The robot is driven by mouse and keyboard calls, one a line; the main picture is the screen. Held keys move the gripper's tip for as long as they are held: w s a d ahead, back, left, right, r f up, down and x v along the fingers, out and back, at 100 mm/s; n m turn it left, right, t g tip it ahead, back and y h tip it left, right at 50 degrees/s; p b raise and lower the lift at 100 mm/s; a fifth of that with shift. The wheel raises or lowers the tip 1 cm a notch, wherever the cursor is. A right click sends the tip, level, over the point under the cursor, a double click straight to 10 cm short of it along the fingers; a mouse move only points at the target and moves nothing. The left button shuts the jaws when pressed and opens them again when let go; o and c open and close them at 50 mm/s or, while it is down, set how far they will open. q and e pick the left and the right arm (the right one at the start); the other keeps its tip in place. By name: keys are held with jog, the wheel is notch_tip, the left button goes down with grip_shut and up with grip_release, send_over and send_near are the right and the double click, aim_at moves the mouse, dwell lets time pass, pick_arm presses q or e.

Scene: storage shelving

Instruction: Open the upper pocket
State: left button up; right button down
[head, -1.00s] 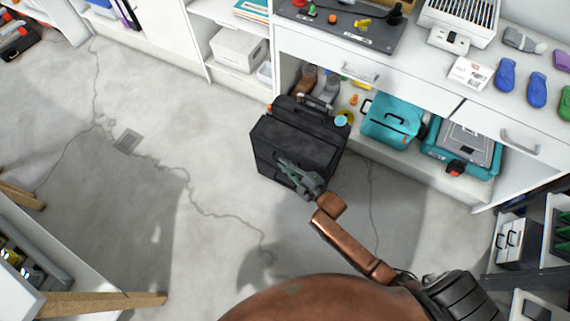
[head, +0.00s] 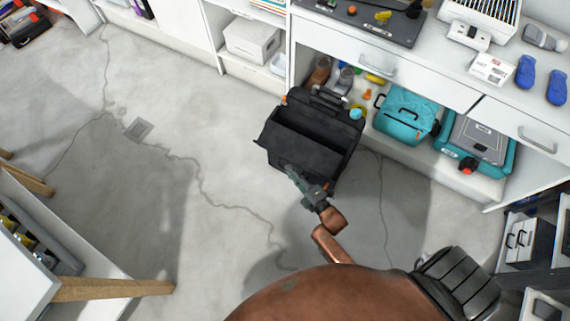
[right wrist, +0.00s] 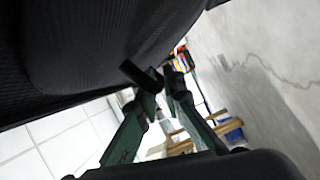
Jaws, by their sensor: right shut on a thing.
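A black tool bag (head: 333,108) stands on the floor in front of the white cabinet. The front flap (head: 289,151) of its upper pocket leans outward, so a wide dark opening shows between flap and bag body. My right gripper (head: 291,171) is at the front side of this flap. In the right wrist view the green fingers (right wrist: 163,84) are shut on a short black handle (right wrist: 137,73) that sticks out from the dark fabric. The inside of the pocket is in shadow. My left gripper is not in view.
A teal bag (head: 406,113) and a teal case (head: 476,146) stand on the low cabinet shelf to the right. Boots and small items sit behind the black bag. The grey floor (head: 225,170) to the left is clear. A white table with wooden legs (head: 115,289) is at lower left.

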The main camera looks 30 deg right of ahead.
jog(key=shift+s+a+f, duration=0.3)
jog(key=shift+a+f, duration=0.2)
jog(key=shift+f, duration=0.1)
jog(key=shift+s+a+f, duration=0.3)
jog(key=shift+a+f, duration=0.2)
jog(key=shift+f, duration=0.05)
jog(key=c, duration=2.3)
grip_release()
jog(key=shift+c, duration=0.2)
notch_tip(320, 180, up, 10)
jog(key=shift+f, duration=0.1)
jog(key=shift+c, duration=0.2)
